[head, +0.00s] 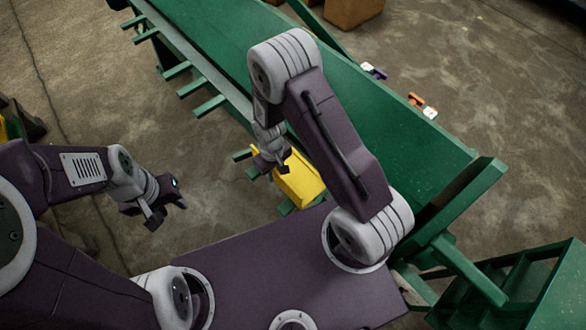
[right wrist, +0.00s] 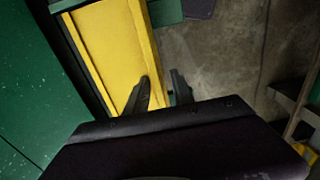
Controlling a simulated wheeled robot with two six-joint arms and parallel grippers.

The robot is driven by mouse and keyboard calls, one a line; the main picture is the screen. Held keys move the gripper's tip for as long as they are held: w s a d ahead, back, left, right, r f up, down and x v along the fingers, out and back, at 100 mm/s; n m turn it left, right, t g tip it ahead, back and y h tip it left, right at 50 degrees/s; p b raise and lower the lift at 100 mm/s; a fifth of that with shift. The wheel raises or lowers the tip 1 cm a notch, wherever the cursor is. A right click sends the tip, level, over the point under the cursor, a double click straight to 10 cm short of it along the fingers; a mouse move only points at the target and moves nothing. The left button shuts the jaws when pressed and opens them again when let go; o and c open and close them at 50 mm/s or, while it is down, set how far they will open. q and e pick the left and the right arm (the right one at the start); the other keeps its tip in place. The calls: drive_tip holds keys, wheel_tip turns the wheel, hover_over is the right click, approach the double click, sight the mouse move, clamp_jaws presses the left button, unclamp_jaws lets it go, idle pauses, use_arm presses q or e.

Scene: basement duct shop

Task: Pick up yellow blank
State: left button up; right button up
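The yellow blank (head: 300,184) is a long bright piece with a raised edge. It rests on green bars at the side of the green bench (head: 215,40), partly hidden by my right arm in the head view. It fills the upper left of the right wrist view (right wrist: 112,50). My right gripper (head: 272,164) is open and empty at the blank's far end. In the right wrist view, one fingertip (right wrist: 160,90) overlaps the blank's right edge and the other is over the floor; I cannot tell the height gap. My left gripper (head: 167,207) is open and empty over bare floor.
More green bars (head: 208,106) stick out along the bench's left side. Small purple-white (head: 374,71) and orange-white (head: 422,105) items lie beyond the bench. A green frame (head: 520,285) stands at the lower right. The floor at left is mostly clear.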

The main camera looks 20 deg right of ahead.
drive_tip(key=shift+s, duration=0.1)
clamp_jaws()
idle(1.2)
